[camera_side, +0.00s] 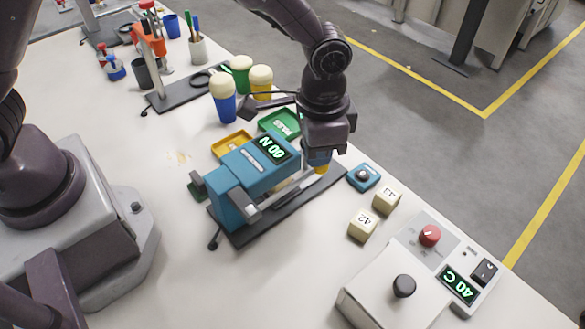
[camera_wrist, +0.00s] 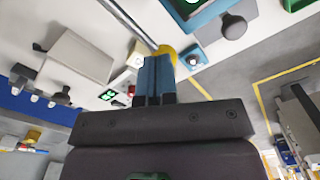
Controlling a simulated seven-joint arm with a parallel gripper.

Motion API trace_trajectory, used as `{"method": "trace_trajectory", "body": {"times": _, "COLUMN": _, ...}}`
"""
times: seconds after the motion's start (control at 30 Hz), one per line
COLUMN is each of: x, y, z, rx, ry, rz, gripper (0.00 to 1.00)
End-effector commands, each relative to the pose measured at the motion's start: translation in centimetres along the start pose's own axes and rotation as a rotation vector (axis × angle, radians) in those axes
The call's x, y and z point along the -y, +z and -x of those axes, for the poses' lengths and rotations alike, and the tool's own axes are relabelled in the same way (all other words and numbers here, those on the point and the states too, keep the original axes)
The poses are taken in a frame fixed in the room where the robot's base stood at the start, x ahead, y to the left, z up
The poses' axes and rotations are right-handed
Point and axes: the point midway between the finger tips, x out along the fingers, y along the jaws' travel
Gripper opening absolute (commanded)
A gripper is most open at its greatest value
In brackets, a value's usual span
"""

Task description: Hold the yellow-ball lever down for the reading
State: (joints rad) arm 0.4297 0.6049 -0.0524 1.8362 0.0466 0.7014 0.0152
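A blue force device (camera_side: 243,178) with a green-lit display (camera_side: 272,149) stands on a dark base plate (camera_side: 262,230). The display appears to read 00 N. Its silver lever (camera_side: 290,193) runs out to a yellow ball (camera_side: 321,169) at the right end. The ball also shows in the wrist view (camera_wrist: 167,50), just beyond my fingertips. My gripper (camera_side: 318,158) points down over the ball with its blue fingers close together. In the wrist view the fingers (camera_wrist: 155,58) lie side by side with nothing between them. Whether they touch the ball cannot be told.
A blue knob box (camera_side: 364,177) and cream blocks marked 42 (camera_side: 363,225) and 43 (camera_side: 387,199) stand right of the device. A green tray (camera_side: 280,123) and yellow tray (camera_side: 232,144) lie behind it. A control box (camera_side: 395,290) with a 40 C display is front right.

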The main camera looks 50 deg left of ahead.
Motion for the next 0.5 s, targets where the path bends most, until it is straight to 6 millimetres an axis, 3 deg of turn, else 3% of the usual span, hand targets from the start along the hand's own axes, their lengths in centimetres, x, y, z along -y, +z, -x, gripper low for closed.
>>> {"method": "trace_trajectory", "body": {"times": 0.5, "x": -0.1, "y": 0.1, "z": -2.2, "rx": 0.005, "ry": 0.001, "rz": -0.001, "gripper": 0.00}}
